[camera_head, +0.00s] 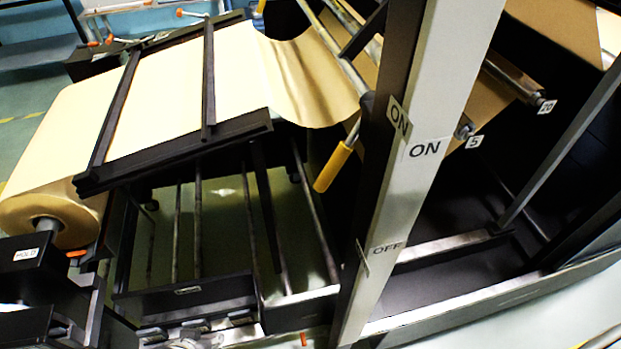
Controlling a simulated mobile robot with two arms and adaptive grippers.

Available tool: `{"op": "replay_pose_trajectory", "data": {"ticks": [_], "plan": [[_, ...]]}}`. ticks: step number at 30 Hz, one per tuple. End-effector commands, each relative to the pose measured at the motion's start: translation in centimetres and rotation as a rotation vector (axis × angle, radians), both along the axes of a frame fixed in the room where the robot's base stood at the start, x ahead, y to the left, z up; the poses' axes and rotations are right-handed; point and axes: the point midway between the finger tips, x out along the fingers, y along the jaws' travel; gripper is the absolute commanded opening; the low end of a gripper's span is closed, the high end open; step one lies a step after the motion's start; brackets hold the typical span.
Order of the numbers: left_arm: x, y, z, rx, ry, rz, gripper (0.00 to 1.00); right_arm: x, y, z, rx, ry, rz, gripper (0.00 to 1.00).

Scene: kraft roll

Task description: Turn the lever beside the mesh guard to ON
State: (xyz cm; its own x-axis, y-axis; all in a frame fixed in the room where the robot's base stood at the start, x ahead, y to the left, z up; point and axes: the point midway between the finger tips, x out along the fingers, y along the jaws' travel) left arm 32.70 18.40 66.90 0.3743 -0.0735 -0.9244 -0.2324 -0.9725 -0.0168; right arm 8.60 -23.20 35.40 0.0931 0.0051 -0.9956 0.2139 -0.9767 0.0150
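The lever's yellow handle (334,166) is left of the light grey post (420,120). It slants down and left from a thin metal rod near the post. ON labels (425,149) are on the post near the height of the handle's upper end. OFF labels (386,250) sit lower on the post. The handle's tip lies between these two heights. I cannot clearly make out a mesh; an open frame of dark bars (265,220) stands left of and below the handle. Neither of my grippers can be made out, and nothing is touching the handle.
A large kraft roll (60,160) is at the left, its paper web (240,75) running under dark bars toward the post. A HOLD label (26,254) is at lower left. Rollers tagged 5 (474,142) and 20 (546,107) stick out right of the post. Free floor shows at lower right.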

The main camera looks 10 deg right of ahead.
Motion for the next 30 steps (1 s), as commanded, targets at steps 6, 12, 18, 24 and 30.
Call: {"op": "replay_pose_trajectory", "data": {"ticks": [6, 12, 18, 24, 30], "plan": [[11.9, -10.1, 16.7, -0.180, -0.558, -0.318, 0.42, -0.3, 0.0, -0.3, 0.000, 0.004, -0.001, 0.41], [11.6, -18.1, 29.9, -0.371, -0.923, -0.610, 0.42, 0.1, -0.6, -0.4, -0.007, -0.001, -0.003, 0.41], [8.2, -21.4, 36.0, -0.501, -1.079, -0.780, 0.42, 0.1, -1.0, -0.5, -0.012, -0.002, -0.002, 0.41], [7.4, -22.4, 37.4, -0.537, -1.109, -0.815, 0.42, 0.1, -0.8, -0.4, -0.010, -0.001, -0.002, 0.41], [8.8, -24.5, 37.6, -0.537, -1.111, -0.814, 0.42, 0.1, -0.3, 0.2, -0.004, -0.001, -0.001, 0.41]]}}
